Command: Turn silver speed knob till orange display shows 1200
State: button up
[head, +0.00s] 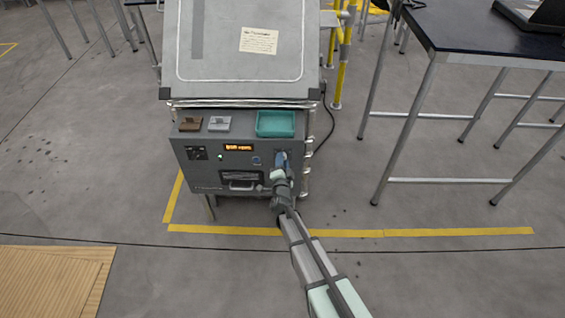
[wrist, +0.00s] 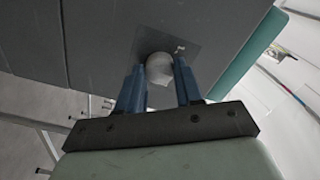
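The grey control box (head: 208,173) stands below a large tilted panel. Its small orange display (head: 238,148) is lit, but its digits are too small to read. My gripper (head: 280,158) is at the right side of the box's front face. In the wrist view, the silver speed knob (wrist: 159,69) sits on a dark square plate between the two blue fingers of my gripper (wrist: 159,80). A finger stands on each side of the knob; I cannot tell whether they touch it. In the head view the knob is hidden behind my gripper.
A teal tray (head: 275,134), a brown block (head: 190,124) and a pale grey block (head: 219,123) sit on top of the box. A handle (head: 243,184) and a green light (head: 220,156) are on its front. A dark-topped table (head: 480,45) stands at right.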

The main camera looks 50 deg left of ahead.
jog(key=o, duration=0.4)
jog(key=shift+o, duration=0.2)
jog(key=v, duration=1.4)
jog(key=shift+w, duration=0.1)
